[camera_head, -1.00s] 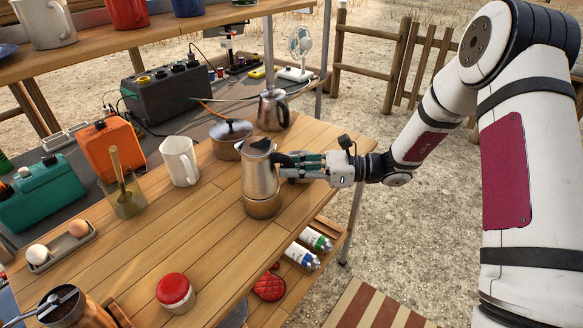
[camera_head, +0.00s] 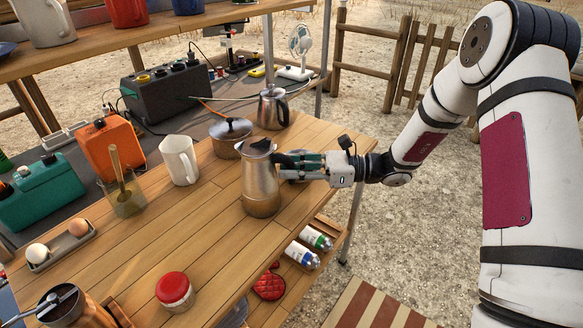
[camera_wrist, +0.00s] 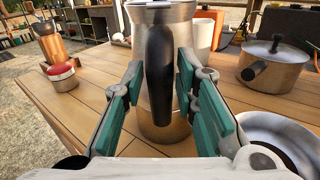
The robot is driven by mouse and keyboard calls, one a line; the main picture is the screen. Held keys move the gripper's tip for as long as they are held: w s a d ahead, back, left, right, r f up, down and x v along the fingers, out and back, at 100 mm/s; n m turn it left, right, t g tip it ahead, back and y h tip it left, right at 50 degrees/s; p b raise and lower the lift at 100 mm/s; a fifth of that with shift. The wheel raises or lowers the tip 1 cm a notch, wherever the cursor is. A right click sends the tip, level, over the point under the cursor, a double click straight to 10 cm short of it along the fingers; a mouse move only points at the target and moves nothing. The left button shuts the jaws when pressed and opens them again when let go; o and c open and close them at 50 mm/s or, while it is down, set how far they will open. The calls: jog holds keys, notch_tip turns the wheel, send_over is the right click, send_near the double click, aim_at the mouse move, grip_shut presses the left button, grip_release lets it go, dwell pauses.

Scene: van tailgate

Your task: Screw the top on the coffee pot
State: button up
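The coffee pot top (camera_head: 258,171), a steel upper body with a spout and a black handle, sits on the rounder coffee pot base (camera_head: 260,204) on the wooden table. The two look in line and upright, with no clear gap in the head view. My gripper (camera_head: 279,168) is at the pot's right side, with its fingers around the handle. In the wrist view, the green finger pads (camera_wrist: 166,98) lie on either side of the black handle (camera_wrist: 159,75). The handle hides much of the seam.
A lidded saucepan (camera_head: 231,138), a second steel pot (camera_head: 273,108) and a white mug (camera_head: 180,160) stand behind. A metal bowl (camera_wrist: 285,140) is close by my gripper. A red-lidded jar (camera_head: 175,291) stands in front.

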jog(key=shift+o, duration=0.3)
jog(key=d, duration=1.2)
jog(key=shift+s, duration=0.3)
jog(key=shift+r, duration=0.1)
